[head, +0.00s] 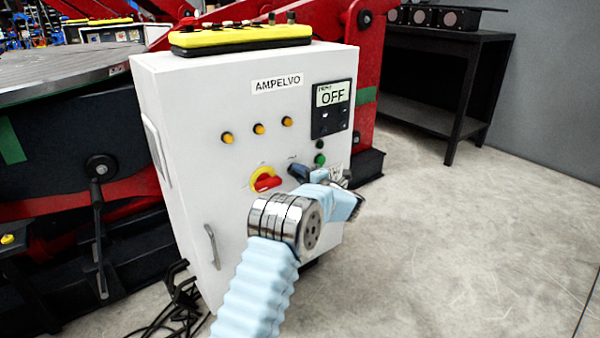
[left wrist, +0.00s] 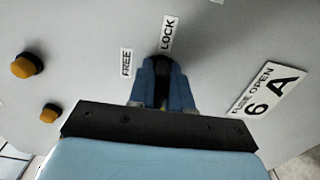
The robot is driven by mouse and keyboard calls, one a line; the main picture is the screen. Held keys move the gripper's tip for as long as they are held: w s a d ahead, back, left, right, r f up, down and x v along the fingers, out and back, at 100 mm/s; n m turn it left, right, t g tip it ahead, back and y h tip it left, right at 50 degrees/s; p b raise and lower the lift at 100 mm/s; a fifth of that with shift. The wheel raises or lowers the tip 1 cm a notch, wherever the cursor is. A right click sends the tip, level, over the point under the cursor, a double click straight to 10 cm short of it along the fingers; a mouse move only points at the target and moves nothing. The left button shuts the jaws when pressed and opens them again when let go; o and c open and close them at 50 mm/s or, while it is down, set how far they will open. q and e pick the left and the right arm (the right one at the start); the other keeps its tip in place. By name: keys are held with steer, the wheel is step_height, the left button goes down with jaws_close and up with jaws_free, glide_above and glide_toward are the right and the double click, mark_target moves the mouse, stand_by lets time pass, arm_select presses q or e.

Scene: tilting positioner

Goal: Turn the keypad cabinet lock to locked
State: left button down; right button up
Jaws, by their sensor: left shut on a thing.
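The white keypad cabinet (head: 190,110) stands in front of me with an "AMPELVO" label and a display reading "OFF". My left gripper (head: 299,171) is at its front face, right of the red and yellow switch. In the left wrist view its blue fingers (left wrist: 163,85) are shut on the black lock knob (left wrist: 163,72), one finger on each side. A "FREE" label (left wrist: 126,62) lies at the upper left of the knob and a "LOCK" label (left wrist: 168,33) just above it. The fingers hide much of the knob, so its exact angle is hard to tell. My right gripper is not in view.
The red and yellow rotary switch (head: 265,180) is close left of the gripper. Amber buttons (head: 258,129) and a green button (head: 319,159) are nearby. A yellow control box (head: 240,36) lies on top. Cables (head: 172,305) lie at the lower left; the floor at right is clear.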

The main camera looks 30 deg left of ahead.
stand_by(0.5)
arm_select(q)
steer(key=c, duration=1.1)
jaws_free()
steer(key=shift+c, duration=0.2)
steer(key=shift+d, duration=0.1)
steer(key=v, duration=1.3)
steer(key=shift+d+b, duration=0.3)
steer(key=shift+b, duration=0.1)
steer(key=shift+s+f, duration=0.1)
steer(key=shift+s, duration=0.05)
